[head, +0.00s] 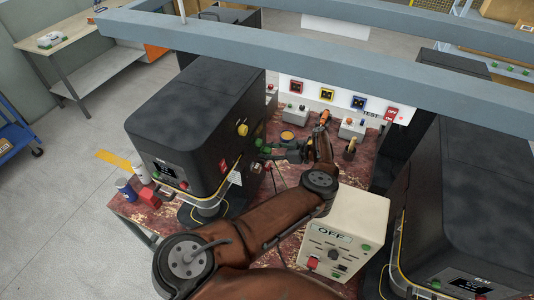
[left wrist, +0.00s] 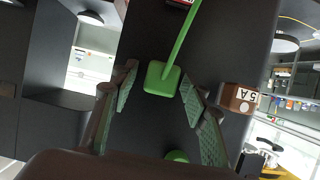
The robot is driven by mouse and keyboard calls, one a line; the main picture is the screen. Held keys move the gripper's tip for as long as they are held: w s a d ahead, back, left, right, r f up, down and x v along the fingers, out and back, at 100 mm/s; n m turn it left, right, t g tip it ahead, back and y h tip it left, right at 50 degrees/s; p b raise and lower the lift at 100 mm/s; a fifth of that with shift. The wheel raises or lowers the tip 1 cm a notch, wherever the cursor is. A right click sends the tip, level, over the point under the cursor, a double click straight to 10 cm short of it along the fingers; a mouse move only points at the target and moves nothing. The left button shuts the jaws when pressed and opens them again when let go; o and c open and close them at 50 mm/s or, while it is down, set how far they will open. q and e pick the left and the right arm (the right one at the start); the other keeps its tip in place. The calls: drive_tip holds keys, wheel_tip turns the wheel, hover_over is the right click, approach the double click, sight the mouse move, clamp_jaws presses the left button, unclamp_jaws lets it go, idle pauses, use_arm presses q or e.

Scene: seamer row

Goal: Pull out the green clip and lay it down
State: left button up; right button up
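The green clip shows in the left wrist view as a bright green block (left wrist: 162,78) with a thin green stalk running up and right, in front of a dark machine face. My left gripper (left wrist: 156,82) has its two green-padded fingers apart, one on each side of the block. The right finger is very near it; I cannot tell if it touches. In the head view my left gripper (head: 274,152) points left at the side of the black machine (head: 195,120), and the clip is too small there to make out surely. My right gripper is not in view.
A green knob (left wrist: 177,156) lies lower between the fingers. The red mottled table (head: 275,240) holds a cream box marked OFF (head: 342,235). Another black machine (head: 465,200) stands at the right.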

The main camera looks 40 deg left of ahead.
use_arm(q)
drive_tip(key=shift+c, duration=0.7)
clamp_jaws()
drive_tip(key=shift+w+d, duration=0.1)
drive_tip(key=shift+d, duration=0.1)
